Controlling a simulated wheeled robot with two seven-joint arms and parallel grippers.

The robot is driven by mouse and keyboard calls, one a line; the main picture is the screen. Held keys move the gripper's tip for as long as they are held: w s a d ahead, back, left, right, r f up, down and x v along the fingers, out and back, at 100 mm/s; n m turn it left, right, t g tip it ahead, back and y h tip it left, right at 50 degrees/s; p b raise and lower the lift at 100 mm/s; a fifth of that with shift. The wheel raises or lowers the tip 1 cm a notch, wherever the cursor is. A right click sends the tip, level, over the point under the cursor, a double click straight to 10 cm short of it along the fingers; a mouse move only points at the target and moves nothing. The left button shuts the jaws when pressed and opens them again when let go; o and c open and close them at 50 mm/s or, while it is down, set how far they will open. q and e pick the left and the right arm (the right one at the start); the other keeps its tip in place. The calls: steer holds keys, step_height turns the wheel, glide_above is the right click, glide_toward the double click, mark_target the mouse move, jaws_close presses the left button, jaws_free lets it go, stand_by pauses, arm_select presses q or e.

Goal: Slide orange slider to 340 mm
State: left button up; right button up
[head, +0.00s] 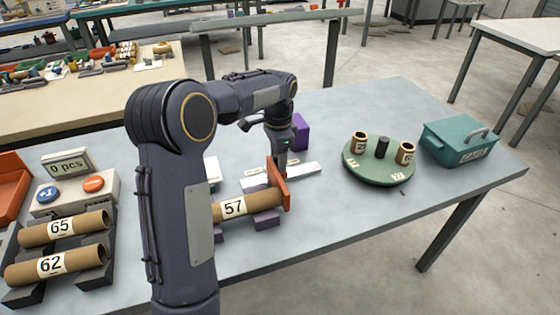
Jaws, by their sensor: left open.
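The orange slider (277,185) is an upright orange plate at the right end of a cardboard tube (235,206) labelled 57. The tube lies on purple supports (267,219). A pale flat rail (305,170) lies behind the slider; I cannot read any scale on it. My left gripper (281,168) is open, pointing down just behind the slider's upper part. I cannot tell whether its fingers touch the slider. My left arm hides the left end of the tube and part of the table. My right gripper is not in view.
Tubes labelled 65 (65,229) and 62 (55,265) lie on dark racks at the left, below a counter box (66,165) reading 0 pcs. A green turntable (379,173) with small rolls and a teal box (457,143) stand at the right. The front right tabletop is clear.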

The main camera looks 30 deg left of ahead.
arm_select(q)
steer(key=shift+f, duration=0.75)
